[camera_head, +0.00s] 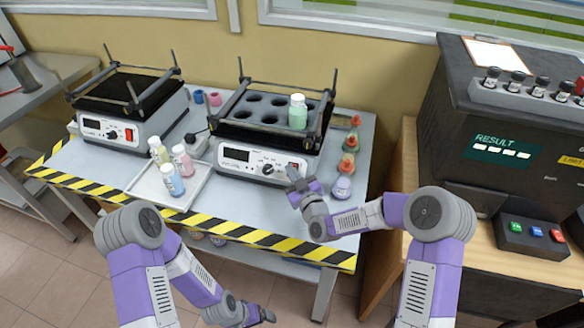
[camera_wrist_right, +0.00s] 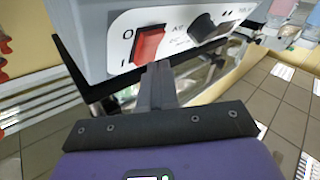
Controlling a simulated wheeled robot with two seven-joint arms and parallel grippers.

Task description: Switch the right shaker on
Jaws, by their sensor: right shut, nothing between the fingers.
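My right gripper (camera_head: 291,173) is at the right end of that panel. Its shut, empty fingers (camera_wrist_right: 160,72) are right by the switch's lower edge; I cannot tell whether they touch. My left gripper (camera_head: 266,315) hangs low, before the table; its jaws are unclear.
The left shaker (camera_head: 130,108) stands farther left. A white tray (camera_head: 146,188) with several bottles lies in front, between the shakers. Several flasks, including a purple one (camera_head: 342,187), line the table's right side. A dark machine (camera_head: 500,120) stands on the right bench.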

